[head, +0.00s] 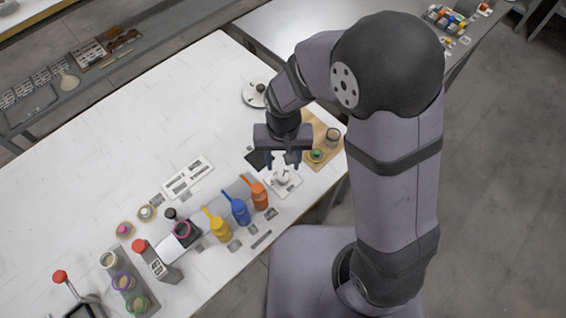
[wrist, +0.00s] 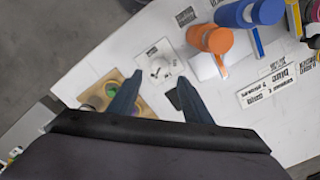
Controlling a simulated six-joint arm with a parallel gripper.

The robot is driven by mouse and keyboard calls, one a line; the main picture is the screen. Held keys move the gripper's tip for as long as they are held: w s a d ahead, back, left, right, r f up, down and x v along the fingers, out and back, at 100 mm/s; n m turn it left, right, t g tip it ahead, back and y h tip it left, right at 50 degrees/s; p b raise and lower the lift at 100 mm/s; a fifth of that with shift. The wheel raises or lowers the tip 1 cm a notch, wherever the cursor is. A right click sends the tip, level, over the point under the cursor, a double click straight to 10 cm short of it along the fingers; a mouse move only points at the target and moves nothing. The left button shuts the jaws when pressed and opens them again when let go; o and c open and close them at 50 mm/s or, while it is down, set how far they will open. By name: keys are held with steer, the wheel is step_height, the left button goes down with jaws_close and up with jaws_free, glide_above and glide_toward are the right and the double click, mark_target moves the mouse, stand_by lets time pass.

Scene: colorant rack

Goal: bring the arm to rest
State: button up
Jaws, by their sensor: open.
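My gripper (head: 283,160) is open and empty above the right part of the white table (head: 120,165). Its two blue-grey fingers also show in the wrist view (wrist: 157,98), spread apart with nothing between them. Below and just beyond the fingers is a small white item on a white square plate (head: 285,183); the same plate shows in the wrist view (wrist: 160,66). My arm rises from its base at the lower right and bends over the table. It hides part of the table's right side.
Orange (head: 259,195), blue (head: 239,211) and yellow (head: 217,226) bottles stand in a row left of the gripper. A wooden board (head: 328,150) with a dark cup and a green-topped item lies right of it. A labelled white card (head: 187,177) lies on the table. The far left tabletop is clear.

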stand_by(0.5)
steer(key=shift+s+d+n, duration=0.15)
steer(key=shift+s+n, duration=0.2)
steer(key=shift+n, duration=0.45)
steer(key=s+d+r+n+g+h, duration=0.1)
steer(key=s+d+n+g, duration=0.15)
steer(key=s+d, duration=0.45)
steer(key=d+r+m+t+y, duration=0.1)
steer(key=d+r+m+t, duration=0.2)
steer(key=d+r+m, duration=0.45)
step_height(320, 180, down, 21)
steer(key=d+n+b, duration=0.1)
steer(key=n+b, duration=0.1)
steer(key=b, duration=1.7)
steer(key=shift+w+n+b, duration=0.3)
steer(key=shift+n+b, duration=0.05)
steer(key=shift+n, duration=0.05)
